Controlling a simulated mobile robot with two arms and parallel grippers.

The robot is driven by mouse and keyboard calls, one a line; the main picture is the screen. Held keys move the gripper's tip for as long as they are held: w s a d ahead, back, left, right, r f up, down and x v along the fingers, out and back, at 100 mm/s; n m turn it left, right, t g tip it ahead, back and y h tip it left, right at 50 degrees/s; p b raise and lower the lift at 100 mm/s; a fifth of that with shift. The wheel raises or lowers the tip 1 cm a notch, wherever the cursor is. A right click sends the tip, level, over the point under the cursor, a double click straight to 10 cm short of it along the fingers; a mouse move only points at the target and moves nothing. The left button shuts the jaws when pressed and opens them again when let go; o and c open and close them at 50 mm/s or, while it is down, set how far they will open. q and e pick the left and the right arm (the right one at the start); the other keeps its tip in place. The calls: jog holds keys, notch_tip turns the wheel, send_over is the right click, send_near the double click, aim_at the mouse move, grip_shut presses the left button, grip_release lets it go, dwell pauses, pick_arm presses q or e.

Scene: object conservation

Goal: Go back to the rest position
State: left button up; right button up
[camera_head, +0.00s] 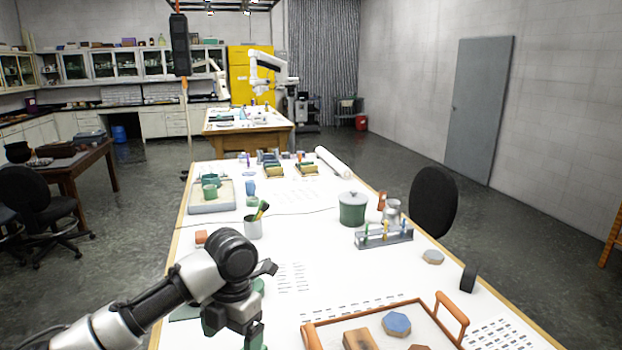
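My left arm comes in from the lower left over the near left part of the white work table (310,245). Its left gripper (254,333) points down at the bottom edge of the view. The fingertips are partly cut off, so I cannot tell whether they are open or shut. Green items (259,286) show behind and beside the gripper, mostly hidden by it. My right arm and gripper are not in view.
A tray with orange handles (450,318) holds a wooden block (360,340) and a blue hexagonal piece (397,324). A green lidded pot (352,209), a tool cup (253,228) and a rack (384,236) stand farther back. A black chair (433,202) is at the right edge.

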pick_arm(q)
jog(key=s+d+f+n+t+h, duration=0.2)
jog(key=s+d+f+n+h, duration=0.35)
jog(key=s+f+n, duration=0.8)
jog(key=s+a+f+n+t+y, duration=0.2)
jog(key=s+a+n, duration=0.45)
jog(key=n, duration=0.65)
jog(key=s+a+f+n+t+y, duration=0.15)
jog(key=s+a+n, duration=0.5)
jog(key=n, duration=0.65)
notch_tip(320, 180, down, 33)
jog(key=s+g+y+b, duration=0.1)
jog(key=s+g+b, duration=0.15)
jog(key=b, duration=0.35)
jog(key=s+a+f+b, duration=0.2)
jog(key=s+f+b, duration=0.2)
jog(key=s+f, duration=1.2)
notch_tip(320, 180, down, 3)
jog(key=shift+f, duration=0.1)
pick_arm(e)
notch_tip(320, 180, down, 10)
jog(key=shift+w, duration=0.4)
